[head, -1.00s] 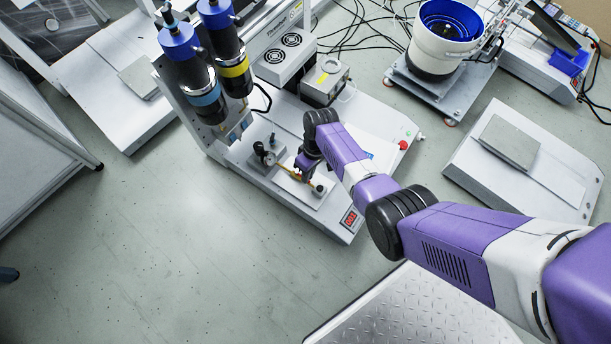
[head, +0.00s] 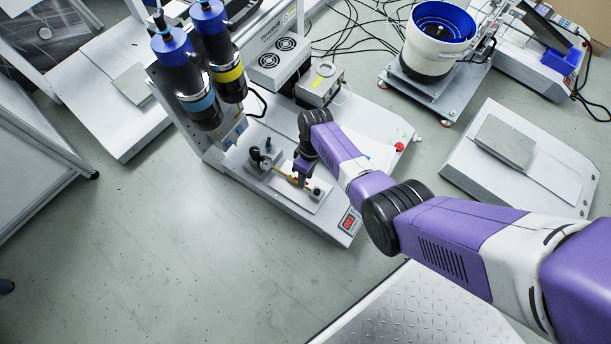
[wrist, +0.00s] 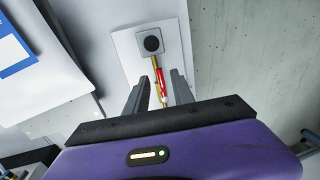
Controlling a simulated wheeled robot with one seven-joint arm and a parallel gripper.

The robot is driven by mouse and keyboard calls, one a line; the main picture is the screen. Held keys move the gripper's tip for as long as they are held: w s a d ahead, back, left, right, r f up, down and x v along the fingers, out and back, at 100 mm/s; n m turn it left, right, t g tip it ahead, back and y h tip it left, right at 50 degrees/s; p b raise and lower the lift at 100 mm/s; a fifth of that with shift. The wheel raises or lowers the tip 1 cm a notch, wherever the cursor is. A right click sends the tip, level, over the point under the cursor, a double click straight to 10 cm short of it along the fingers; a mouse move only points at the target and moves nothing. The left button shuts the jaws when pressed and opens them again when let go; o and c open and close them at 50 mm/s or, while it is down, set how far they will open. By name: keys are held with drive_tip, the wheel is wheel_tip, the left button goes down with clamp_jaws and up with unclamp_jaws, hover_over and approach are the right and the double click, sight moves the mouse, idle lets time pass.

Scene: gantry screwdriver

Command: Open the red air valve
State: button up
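The red air valve (wrist: 162,84) shows in the wrist view as a red handle along a thin brass pipe (wrist: 154,63). The pipe leads to a grey block with a round black knob (wrist: 151,43) on a white plate. My gripper (wrist: 157,78) is open, with one grey finger on each side of the red handle; I cannot tell whether either finger touches it. In the head view my gripper (head: 303,180) is low over the white plate (head: 292,200), and the valve is mostly hidden beneath it.
A pressure gauge (head: 265,164) stands just left of my gripper. Two large screwdriver cylinders (head: 188,80) rise at the upper left of the machine base. A red button (head: 399,147) sits at the base's right edge, and a red display (head: 349,221) at its front corner.

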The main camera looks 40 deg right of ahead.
wheel_tip(320, 180, up, 8)
drive_tip(key=d+p, duration=0.1)
drive_tip(key=p, duration=0.3)
drive_tip(key=shift+w+d+f, duration=0.15)
drive_tip(key=shift+w+d, duration=0.05)
drive_tip(key=shift+w, duration=0.1)
idle(0.5)
